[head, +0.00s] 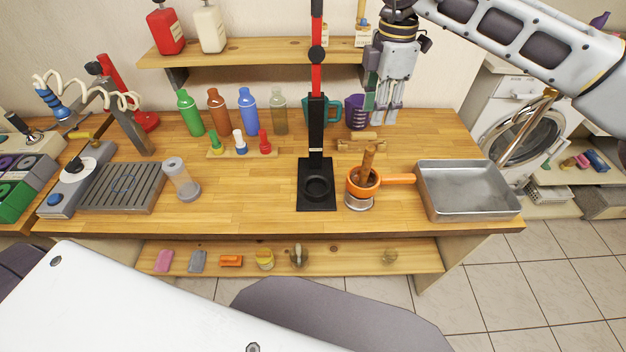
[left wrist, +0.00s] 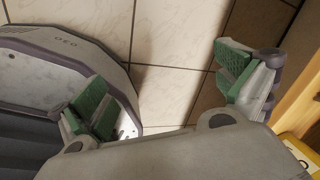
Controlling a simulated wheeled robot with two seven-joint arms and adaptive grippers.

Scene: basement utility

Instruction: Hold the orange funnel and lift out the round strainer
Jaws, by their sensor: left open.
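The orange funnel (head: 363,187) looks like a small orange cup with a long orange handle pointing right. It stands upright on the wooden bench on a silver round base (head: 358,204). A brown wooden stick (head: 368,160) leans up out of it. I cannot make out the round strainer; the inside of the cup is mostly hidden. My right gripper (head: 381,116) hangs fingers down above the back of the bench, behind and above the funnel, apart from it; its finger gap is unclear. My left gripper (left wrist: 165,88) is open and empty above the tiled floor; the head view does not show it.
A metal tray (head: 468,190) stands right of the funnel handle. A black and red press stand (head: 316,165) is close on its left. Purple (head: 356,112) and teal (head: 322,109) jugs stand behind, near my right gripper.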

